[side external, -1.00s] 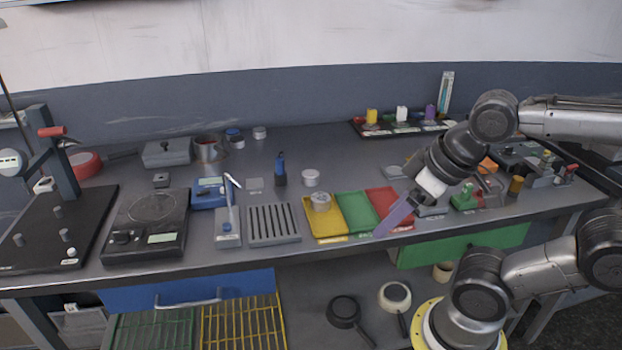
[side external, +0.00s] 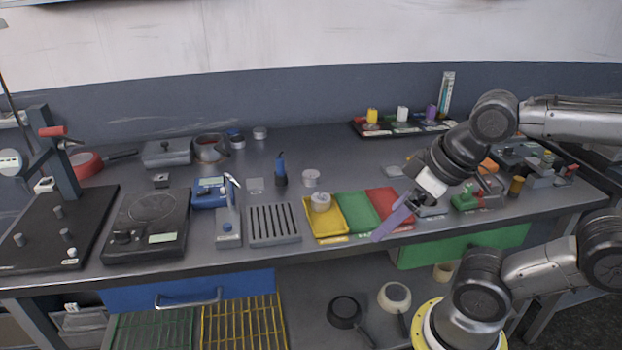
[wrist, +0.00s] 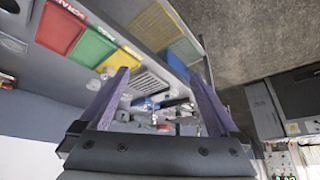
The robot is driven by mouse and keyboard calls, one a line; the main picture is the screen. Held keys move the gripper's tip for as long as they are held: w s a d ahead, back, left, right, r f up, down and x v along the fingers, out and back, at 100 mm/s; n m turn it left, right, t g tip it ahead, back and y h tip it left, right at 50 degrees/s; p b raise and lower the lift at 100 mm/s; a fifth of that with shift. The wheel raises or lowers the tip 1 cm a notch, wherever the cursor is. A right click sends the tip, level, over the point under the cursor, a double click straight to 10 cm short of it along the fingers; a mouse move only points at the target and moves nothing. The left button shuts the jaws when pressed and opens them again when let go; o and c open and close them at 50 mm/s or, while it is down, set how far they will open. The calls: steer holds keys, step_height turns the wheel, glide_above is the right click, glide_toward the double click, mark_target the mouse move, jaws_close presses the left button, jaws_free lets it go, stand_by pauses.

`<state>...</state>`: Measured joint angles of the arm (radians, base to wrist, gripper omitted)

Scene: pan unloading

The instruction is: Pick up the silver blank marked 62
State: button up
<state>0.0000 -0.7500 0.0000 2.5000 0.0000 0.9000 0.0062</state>
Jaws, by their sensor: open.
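No number 62 can be read in either view, so I cannot tell which piece is the marked blank. One round silver piece (side external: 320,202) sits on the yellow tray (side external: 330,228). Another round silver piece (side external: 310,178) stands on the bench just behind that tray. My gripper (side external: 386,228) has purple fingers and is over the front of the red tray (side external: 384,195), right of both pieces. In the wrist view my gripper (wrist: 158,75) shows its two fingers wide apart with nothing held between them.
A green tray (side external: 358,212) lies between the yellow and red ones. A slotted grey block (side external: 273,224), a blue-and-grey device (side external: 228,228) and a scale-like black unit (side external: 146,225) stand to the left. A dark rack (side external: 385,129) with coloured pieces is behind.

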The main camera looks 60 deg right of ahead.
steer(key=w+d+r+m+h, duration=0.1)
steer(key=w+d+r+m, duration=0.2)
steer(key=w+r+m, duration=0.7)
steer(key=m+g, duration=0.6)
steer(key=m, duration=0.1)
glide_above(311, 174)
steer(key=shift+h, duration=0.3)
steer(key=f, duration=1.9)
steer(key=shift+w+a+f, duration=0.15)
steer(key=shift+a, duration=0.15)
steer(key=shift+t, duration=0.3)
steer(key=shift+d+f, duration=0.15)
steer(key=shift+f, duration=1.4)
steer(key=shift+d+f, duration=0.15)
steer(key=shift+f, duration=1.35)
jaws_close()
